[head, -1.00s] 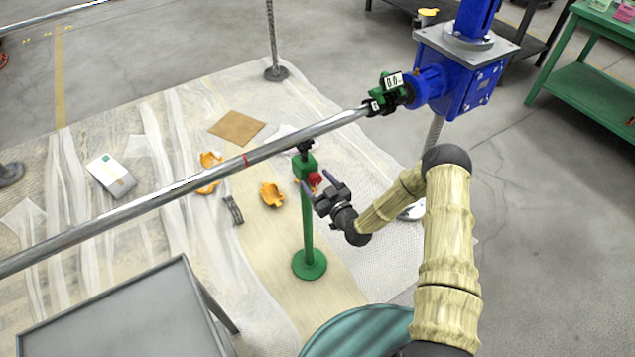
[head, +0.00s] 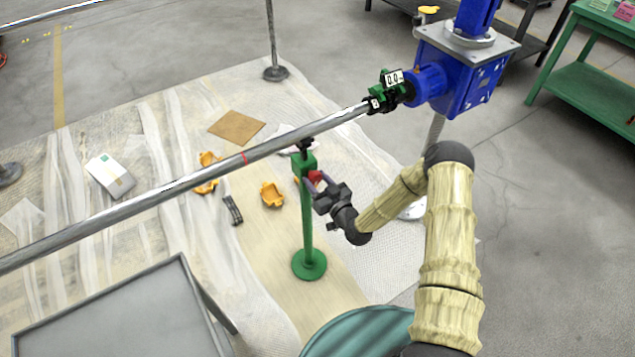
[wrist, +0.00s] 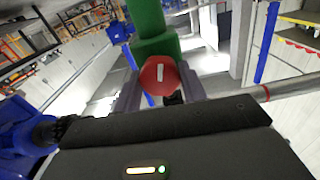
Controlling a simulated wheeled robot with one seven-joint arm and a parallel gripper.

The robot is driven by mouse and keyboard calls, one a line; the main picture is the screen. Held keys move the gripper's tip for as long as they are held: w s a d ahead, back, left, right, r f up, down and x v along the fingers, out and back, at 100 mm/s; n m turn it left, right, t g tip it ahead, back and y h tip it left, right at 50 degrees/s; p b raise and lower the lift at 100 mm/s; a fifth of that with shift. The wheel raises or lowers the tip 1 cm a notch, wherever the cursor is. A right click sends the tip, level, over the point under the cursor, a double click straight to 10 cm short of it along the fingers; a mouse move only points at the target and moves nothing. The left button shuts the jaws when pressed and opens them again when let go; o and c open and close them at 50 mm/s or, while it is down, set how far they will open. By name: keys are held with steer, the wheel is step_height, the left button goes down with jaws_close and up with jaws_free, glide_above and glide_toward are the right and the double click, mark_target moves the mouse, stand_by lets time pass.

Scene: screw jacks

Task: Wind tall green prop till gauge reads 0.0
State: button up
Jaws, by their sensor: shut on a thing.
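The tall green prop (head: 308,225) stands upright on its round base, its head under the long steel bar (head: 200,176). A red knob (head: 316,176) sits on the side of its green head. My gripper (head: 314,181) is at the knob, shut on it. In the wrist view the red knob (wrist: 159,74) with a white mark lies between my fingers, in front of the green prop head (wrist: 158,46). The gauge (head: 393,79) is clamped on the bar by the blue gearbox (head: 458,75) and appears to read 0.0.
A grey table (head: 120,315) stands at front left and a teal ribbed drum (head: 358,332) at the front. Orange shells (head: 272,194), a dark bracket (head: 233,210) and a brown sheet (head: 237,127) lie on the plastic-covered floor. A green bench (head: 590,85) is at right.

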steer(key=o, duration=1)
steer(key=shift+s, duration=0.1)
steer(key=b+v, duration=0.1)
steer(key=v, duration=1.6)
steer(key=shift+s+d, duration=0.1)
steer(key=shift+d, duration=0.1)
stand_by(0.5)
